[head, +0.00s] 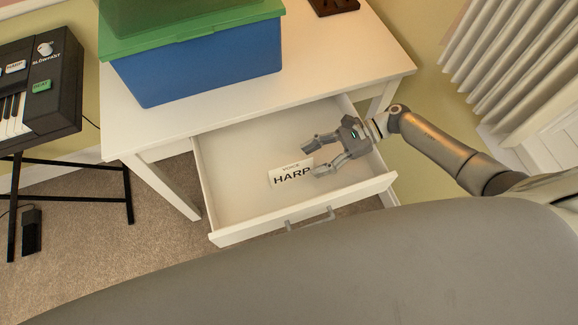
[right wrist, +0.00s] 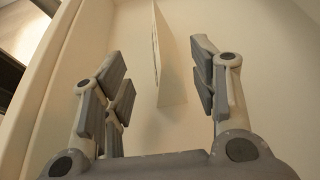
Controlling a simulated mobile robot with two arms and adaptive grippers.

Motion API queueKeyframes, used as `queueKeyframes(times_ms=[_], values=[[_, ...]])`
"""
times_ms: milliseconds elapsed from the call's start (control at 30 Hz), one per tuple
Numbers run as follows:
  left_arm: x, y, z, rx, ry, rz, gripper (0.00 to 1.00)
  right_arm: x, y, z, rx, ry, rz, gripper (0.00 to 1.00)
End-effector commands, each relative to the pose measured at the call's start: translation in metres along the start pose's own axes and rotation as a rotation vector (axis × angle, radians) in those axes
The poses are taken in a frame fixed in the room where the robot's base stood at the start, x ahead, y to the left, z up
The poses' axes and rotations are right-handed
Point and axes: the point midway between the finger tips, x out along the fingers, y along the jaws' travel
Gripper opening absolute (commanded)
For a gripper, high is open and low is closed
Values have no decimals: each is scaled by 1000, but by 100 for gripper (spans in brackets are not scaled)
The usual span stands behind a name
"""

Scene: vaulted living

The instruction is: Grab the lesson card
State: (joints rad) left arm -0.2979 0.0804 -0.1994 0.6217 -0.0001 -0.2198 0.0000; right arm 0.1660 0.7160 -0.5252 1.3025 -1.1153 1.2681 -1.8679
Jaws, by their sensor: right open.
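The lesson card (head: 291,174) is white with the words "VOICE" and "HARP". It stands in the open drawer (head: 258,133) of the white desk. In the right wrist view the card (right wrist: 168,60) shows nearly edge-on, between and beyond the fingers. My right gripper (head: 310,158) is inside the drawer area at the card's right side, with its fingers pointing left toward it. It is open, and in the right wrist view the gripper (right wrist: 160,85) has nothing between its fingertips. I cannot tell from the head view whether a finger touches the card. My left gripper is not in view.
A blue bin with a green lid (head: 200,65) stands on the white desk (head: 330,55). A dark object (head: 333,6) lies at the desk's back. A keyboard (head: 38,85) on a black stand is at left. White pleated blinds (head: 520,55) hang at right. The drawer is otherwise empty.

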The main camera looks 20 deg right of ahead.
Motion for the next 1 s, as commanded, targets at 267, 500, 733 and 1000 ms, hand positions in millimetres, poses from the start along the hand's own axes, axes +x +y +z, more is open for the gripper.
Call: queueKeyframes(times_ms=[267, 500, 733, 1000], values=[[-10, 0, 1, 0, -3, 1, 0, 27, 1, 3, -6, 1, 12, 54], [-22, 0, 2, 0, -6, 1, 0, 62, -3, 7, -5, 0, 10, 54], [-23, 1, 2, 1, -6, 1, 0, 73, -3, 4, -5, 3, 10, 54], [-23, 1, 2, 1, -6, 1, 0, 73, -3, 4, -5, 2, 10, 36]])
